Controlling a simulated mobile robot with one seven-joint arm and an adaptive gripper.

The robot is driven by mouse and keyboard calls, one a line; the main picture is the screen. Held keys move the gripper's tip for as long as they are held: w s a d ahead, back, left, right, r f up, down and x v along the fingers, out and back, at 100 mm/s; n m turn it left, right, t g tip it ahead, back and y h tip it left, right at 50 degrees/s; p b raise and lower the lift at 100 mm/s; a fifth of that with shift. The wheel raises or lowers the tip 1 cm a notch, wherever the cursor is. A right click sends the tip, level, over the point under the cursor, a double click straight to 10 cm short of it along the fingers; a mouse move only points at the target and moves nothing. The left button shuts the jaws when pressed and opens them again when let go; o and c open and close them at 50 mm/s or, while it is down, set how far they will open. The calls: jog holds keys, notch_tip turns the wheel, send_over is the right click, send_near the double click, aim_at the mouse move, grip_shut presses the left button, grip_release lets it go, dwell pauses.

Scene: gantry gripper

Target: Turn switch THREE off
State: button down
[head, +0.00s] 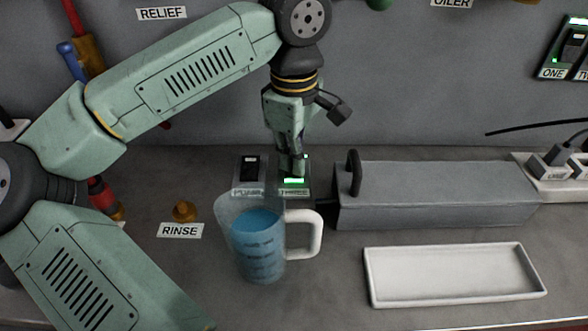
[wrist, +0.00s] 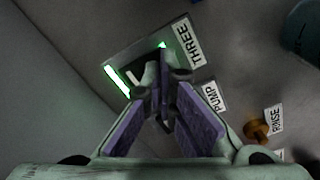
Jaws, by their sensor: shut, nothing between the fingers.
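Switch THREE (head: 294,184) stands on the bench behind the measuring jug, with a green bar lit on it. In the wrist view, switch THREE (wrist: 118,82) shows its lit green bar, a small green light and its label. My gripper (head: 292,170) points down over switch THREE, its fingers shut with nothing between them. In the wrist view my gripper (wrist: 162,90) covers part of the switch's rocker. I cannot tell whether the fingertips touch it.
The PUMP switch (head: 248,171) stands just left of switch THREE. A jug of blue liquid (head: 258,245) stands in front. A grey box with a black handle (head: 437,190) is close on the right. A brass RINSE knob (head: 184,211) and white tray (head: 455,292) are nearby.

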jog(key=shift+f+b, duration=0.35)
jog(key=shift+f, duration=0.15)
jog(key=shift+r, duration=0.1)
jog(key=shift+r+p, duration=2.25)
jog(key=shift+r, duration=1.2)
